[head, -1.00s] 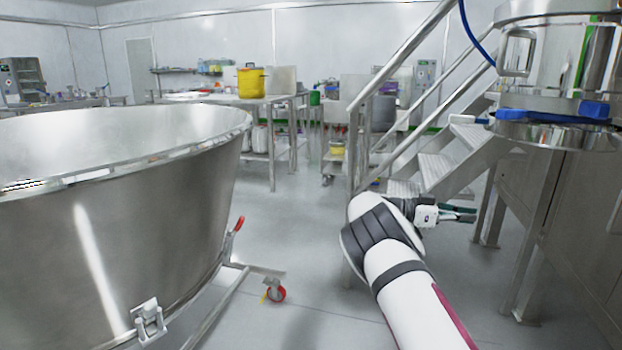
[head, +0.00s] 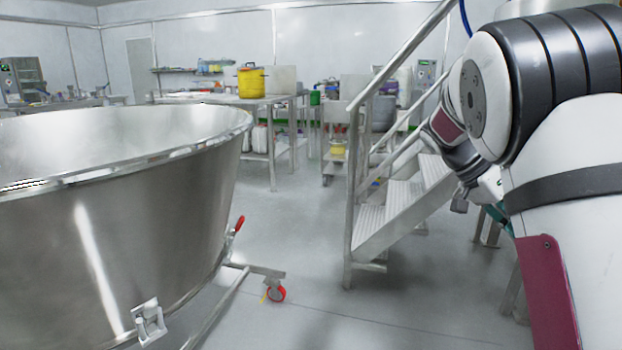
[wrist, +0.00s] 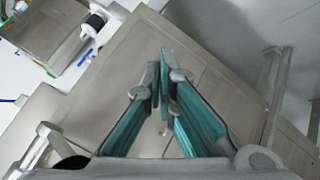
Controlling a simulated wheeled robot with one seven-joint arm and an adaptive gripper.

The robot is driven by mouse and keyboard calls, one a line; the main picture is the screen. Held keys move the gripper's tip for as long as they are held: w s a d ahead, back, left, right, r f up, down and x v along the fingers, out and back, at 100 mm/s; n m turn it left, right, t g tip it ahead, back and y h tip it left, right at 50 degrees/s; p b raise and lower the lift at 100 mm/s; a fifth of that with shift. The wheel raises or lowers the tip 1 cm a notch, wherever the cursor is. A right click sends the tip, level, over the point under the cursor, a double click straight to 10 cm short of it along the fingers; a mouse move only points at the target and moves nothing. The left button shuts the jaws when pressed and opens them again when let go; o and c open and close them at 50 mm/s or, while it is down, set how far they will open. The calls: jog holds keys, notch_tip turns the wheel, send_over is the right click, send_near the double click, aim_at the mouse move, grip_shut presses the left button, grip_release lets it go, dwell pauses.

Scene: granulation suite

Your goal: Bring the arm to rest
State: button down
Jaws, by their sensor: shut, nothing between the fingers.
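My gripper shows in the wrist view (wrist: 160,85), its two teal-padded fingers brought together at the tips with nothing between them. In the head view my arm is folded up at the right side, large and close to the camera. The gripper is mostly hidden behind my arm there; only a bit of teal shows past its edge. In the wrist view, grey metal panels lie beyond the fingers, and no contact with them shows.
A large steel bowl (head: 120,220) on a wheeled frame fills the left. Metal stairs (head: 400,205) with a handrail (head: 400,50) stand behind my arm. A table (head: 270,101) at the back bears a yellow pot (head: 251,82). The floor (head: 310,270) between bowl and stairs is clear.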

jog(key=s+a+r+n+t+y, duration=0.1)
jog(key=s+a+r+n+y, duration=0.2)
jog(key=s+a, duration=0.5)
jog(key=s+a+n+t+y, duration=0.1)
jog(key=s+a+n+y, duration=0.3)
jog(key=s, duration=0.8)
jog(key=s+a+f+n+t+y, duration=0.1)
jog(key=s+a+f+n, duration=0.3)
jog(key=s, duration=0.4)
jog(key=s+a+f+n+t, duration=0.1)
jog(key=s+a+n, duration=0.35)
jog(key=s, duration=0.45)
notch_tip(320, 180, up, 36)
jog(key=t+p, duration=0.4)
jog(key=p, duration=3)
jog(key=shift+f, duration=0.2)
jog(key=shift+w+f+m, duration=0.1)
jog(key=shift+m, duration=0.15)
